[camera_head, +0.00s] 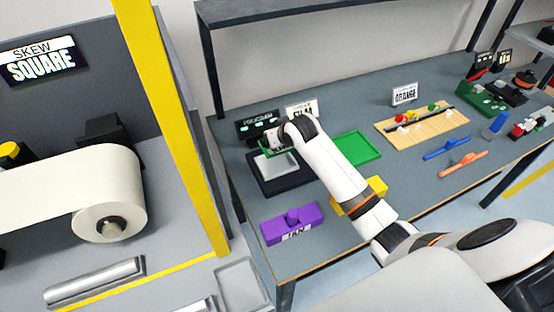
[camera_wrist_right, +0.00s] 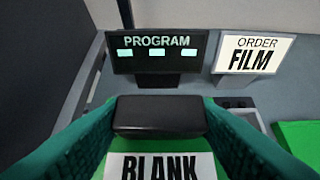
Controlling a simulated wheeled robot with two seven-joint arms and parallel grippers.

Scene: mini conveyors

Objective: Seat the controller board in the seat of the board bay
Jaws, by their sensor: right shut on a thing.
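The controller board (camera_wrist_right: 112,168) is green with a black block (camera_wrist_right: 160,117) and a white label reading BLANK. My right gripper (camera_wrist_right: 160,125) is shut on it, with a finger on either side. In the head view my right gripper (camera_head: 275,142) is over the back of the board bay (camera_head: 284,188), a black base with a pale grey inset. A green edge of the board (camera_head: 265,150) shows beneath the gripper there. The gap between board and bay cannot be judged. My left gripper is not in view.
A PROGRAM display (camera_wrist_right: 158,52) with three lit panels and an ORDER FILM sign (camera_wrist_right: 250,54) stand behind the bay. A green tray (camera_head: 354,149) is to the right. A purple block (camera_head: 292,224) stands in front, and a yellow block (camera_head: 372,187) is partly behind my arm.

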